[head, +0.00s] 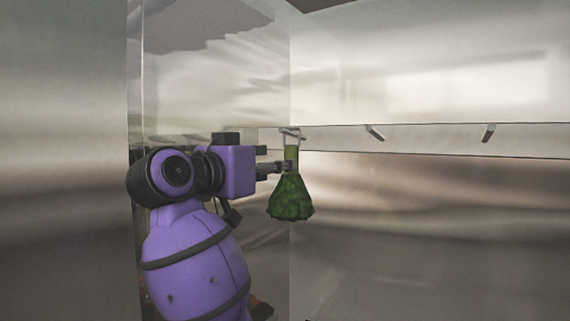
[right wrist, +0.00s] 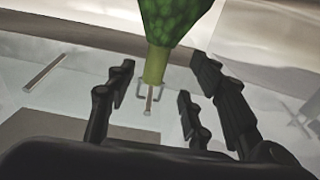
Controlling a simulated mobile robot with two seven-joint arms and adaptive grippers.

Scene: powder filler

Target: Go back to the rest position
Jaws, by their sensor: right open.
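My right gripper (head: 282,167) is beside the neck, coming from the left in the head view. In the right wrist view its dark fingers (right wrist: 164,82) are spread on both sides of the neck, with gaps visible. My left gripper is in neither view.
A rail (head: 430,140) runs along the shiny metal back wall. Two empty pegs (head: 375,132) (head: 488,133) stick out to the right of the flask. A clear panel edge (head: 135,90) stands at the left, close to my right arm. The space right of the flask is free.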

